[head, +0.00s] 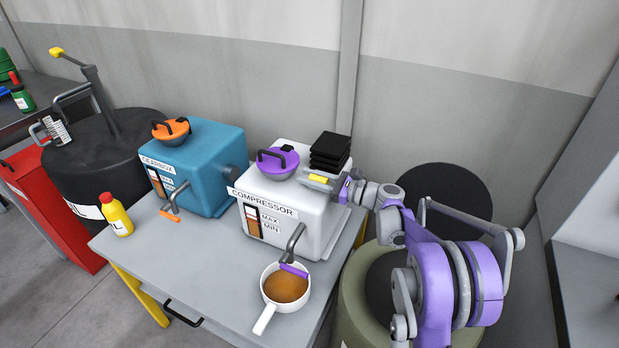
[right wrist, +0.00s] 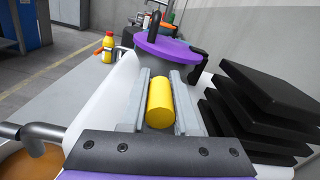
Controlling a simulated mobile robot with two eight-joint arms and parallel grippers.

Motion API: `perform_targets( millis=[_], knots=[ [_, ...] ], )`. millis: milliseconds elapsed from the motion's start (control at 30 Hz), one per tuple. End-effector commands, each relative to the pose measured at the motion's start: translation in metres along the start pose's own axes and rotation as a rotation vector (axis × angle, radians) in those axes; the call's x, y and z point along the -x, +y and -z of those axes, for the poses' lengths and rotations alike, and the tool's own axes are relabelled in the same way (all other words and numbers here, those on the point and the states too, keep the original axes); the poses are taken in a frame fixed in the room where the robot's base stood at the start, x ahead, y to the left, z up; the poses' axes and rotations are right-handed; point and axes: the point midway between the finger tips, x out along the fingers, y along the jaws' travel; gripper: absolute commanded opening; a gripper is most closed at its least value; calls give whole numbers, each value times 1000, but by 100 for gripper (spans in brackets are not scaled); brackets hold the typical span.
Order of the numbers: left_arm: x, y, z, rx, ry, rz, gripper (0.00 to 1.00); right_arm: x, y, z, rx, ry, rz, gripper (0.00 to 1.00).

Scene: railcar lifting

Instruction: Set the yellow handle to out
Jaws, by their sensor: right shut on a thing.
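My right gripper (head: 322,181) reaches in from the right over the compressor (head: 310,221) and is shut on a yellow handle (head: 316,178). In the right wrist view this yellow handle (right wrist: 160,103) is a short cylinder lying lengthwise between the two grey fingers (right wrist: 160,105). What it is fixed to is hidden. Another yellow grip (head: 57,52) sits at the top of a grey lever on the dark drum (head: 100,180) at the far left. No in or out marking can be read. My left gripper is not in view.
A purple lid (head: 280,161) and a stack of black plates (head: 330,150) sit close to my gripper on the compressor. A pan of brown liquid (head: 284,289) stands under a purple-handled tap (head: 293,270). A blue gearbox (head: 205,165) and yellow bottle (head: 117,216) stand left.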

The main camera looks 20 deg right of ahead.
Motion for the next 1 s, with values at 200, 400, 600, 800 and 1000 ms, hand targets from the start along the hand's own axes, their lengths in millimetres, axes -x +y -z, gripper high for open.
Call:
perform_targets(
  millis=[200, 400, 600, 800, 1000],
  knots=[
    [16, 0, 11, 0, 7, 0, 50, 0, -7, -34, 1, -1, 1, 0],
    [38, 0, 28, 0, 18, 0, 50, 0, -17, -82, 2, -1, 1, 0],
    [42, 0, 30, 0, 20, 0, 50, 0, -19, -94, 0, -1, 2, 0],
    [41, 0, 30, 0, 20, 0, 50, 0, -20, -94, -2, -4, 3, 0],
    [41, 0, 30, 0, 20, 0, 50, 0, -19, -93, -1, -3, 2, 59]
  ],
)
